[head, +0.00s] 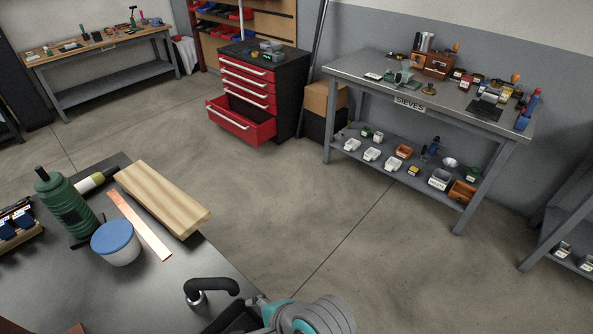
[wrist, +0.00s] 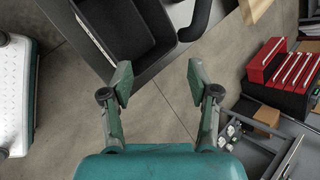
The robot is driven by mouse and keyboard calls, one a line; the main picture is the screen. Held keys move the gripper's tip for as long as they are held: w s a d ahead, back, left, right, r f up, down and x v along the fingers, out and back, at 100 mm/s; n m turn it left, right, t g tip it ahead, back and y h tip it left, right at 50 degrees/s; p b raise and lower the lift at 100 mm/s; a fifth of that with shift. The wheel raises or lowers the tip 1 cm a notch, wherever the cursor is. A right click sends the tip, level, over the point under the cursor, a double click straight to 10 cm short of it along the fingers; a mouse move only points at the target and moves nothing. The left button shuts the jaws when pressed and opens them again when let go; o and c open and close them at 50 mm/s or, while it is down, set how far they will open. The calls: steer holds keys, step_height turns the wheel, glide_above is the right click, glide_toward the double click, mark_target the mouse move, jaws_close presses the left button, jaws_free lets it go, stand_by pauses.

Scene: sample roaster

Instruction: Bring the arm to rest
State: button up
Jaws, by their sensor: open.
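My gripper (wrist: 158,82) shows in the wrist view with its two fingers spread apart. It is open and nothing is between the fingers; bare floor shows behind them. In the head view part of my arm shows at the bottom edge, right of the near table's corner. The gripper's fingers cannot be made out there.
The near dark table (head: 165,295) holds a green bottle (head: 68,208), a blue-lidded tub (head: 116,243), a wooden board (head: 162,198) and a black handle (head: 212,286). A red drawer cabinet (head: 250,90) has its bottom drawer out. The sieve bench (head: 440,95) stands right. The floor between is clear.

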steer(key=s+d+f+n+t+h, duration=0.1)
steer(key=s+d+f+n+t, duration=0.2)
steer(key=d, duration=0.5)
steer(key=s+d+f+n+t+h, duration=0.25)
steer(key=s+d+f, duration=0.25)
steer(key=d, duration=0.3)
steer(key=s+d+r+n+t+h, duration=0.1)
steer(key=s+d+r+n, duration=0.3)
steer(key=s, duration=0.4)
steer(key=s+d+r+n+t+h, duration=0.2)
steer(key=s+d+r+n+t, duration=0.1)
steer(key=s, duration=0.5)
steer(key=d+r+t, duration=0.1)
steer(key=d+r, duration=0.1)
steer(key=d, duration=0.1)
steer(key=shift+s+r+n, duration=0.15)
steer(key=shift+s+n, duration=0.2)
steer(key=shift+s, duration=0.05)
steer(key=shift+c, duration=0.2)
